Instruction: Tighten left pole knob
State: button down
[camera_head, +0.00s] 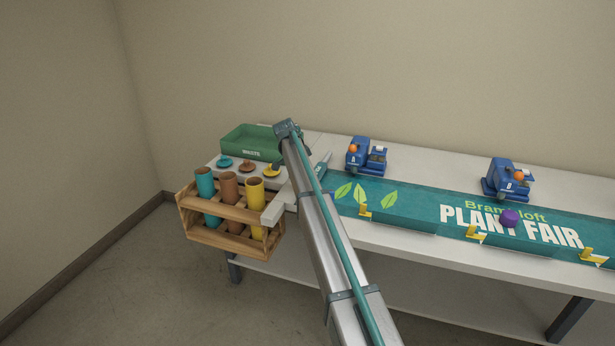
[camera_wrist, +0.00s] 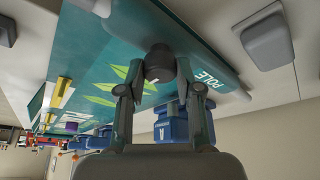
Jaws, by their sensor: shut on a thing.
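In the wrist view, a dark round knob (camera_wrist: 158,62) sits at the edge of the teal banner (camera_wrist: 95,70), beside a teal strip marked "POLE" (camera_wrist: 207,85). My gripper (camera_wrist: 154,82) has its two fingers on either side of the knob and is shut on it. The banner also lies along the table in the head view (camera_head: 395,212), with green leaves at its left end and "PLANT FAIR" lettering. In the head view my arm covers the banner's left end, and the knob and fingers are hidden there.
Two blue machines (camera_head: 365,157) (camera_head: 505,181) stand behind the banner on the white table (camera_head: 440,262). Yellow clips (camera_head: 476,235) line its front edge; a purple ball (camera_head: 509,218) rests on it. Left are a green bin (camera_head: 250,153) and a wooden rack (camera_head: 205,238) with three coloured tubes.

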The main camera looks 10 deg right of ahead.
jog(key=c, duration=0.8)
grip_release()
jog(key=shift+r, duration=0.1)
jog(key=v, duration=1.1)
jog(key=shift+s+a+r, duration=0.1)
jog(key=shift+a+r, duration=0.05)
jog(key=shift+r, duration=0.25)
